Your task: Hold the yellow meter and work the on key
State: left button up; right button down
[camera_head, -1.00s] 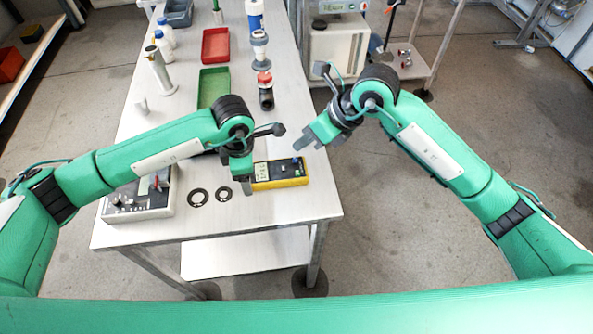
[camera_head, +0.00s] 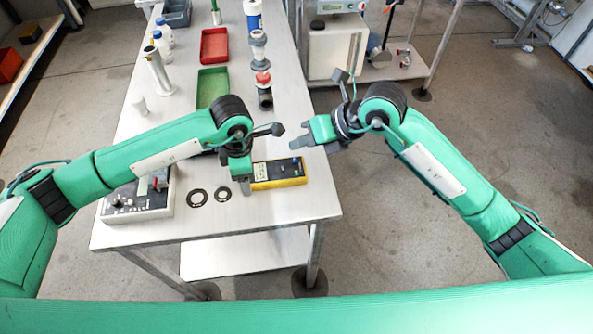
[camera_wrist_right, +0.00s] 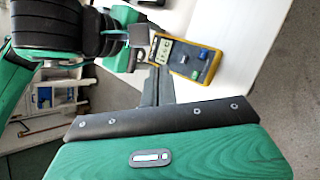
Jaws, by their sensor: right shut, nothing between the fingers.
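The yellow meter (camera_head: 280,172) lies near the right front edge of the table; the right wrist view also shows the meter (camera_wrist_right: 190,57), with a dark face, a display and a blue part. I cannot make out which part is the on key. My left gripper (camera_head: 245,182) points down at the meter's left end. Whether its fingers are closed on the meter is hidden. My right gripper (camera_head: 297,143) is shut and empty, held sideways with its tips pointing left, above and behind the meter's right end, apart from it.
A grey instrument box (camera_head: 140,197) and two dark rings (camera_head: 197,198) lie left of the meter. Green (camera_head: 212,88) and red (camera_head: 214,46) trays, bottles and a red-capped fitting (camera_head: 264,90) stand farther back. The table's front right corner is clear.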

jog(key=shift+f, duration=3.85)
jog(key=shift+f, duration=0.1)
jog(key=shift+f, duration=0.3)
jog(key=shift+f, duration=0.35)
jog(key=shift+r, duration=0.75)
jog(key=shift+r, duration=2.55)
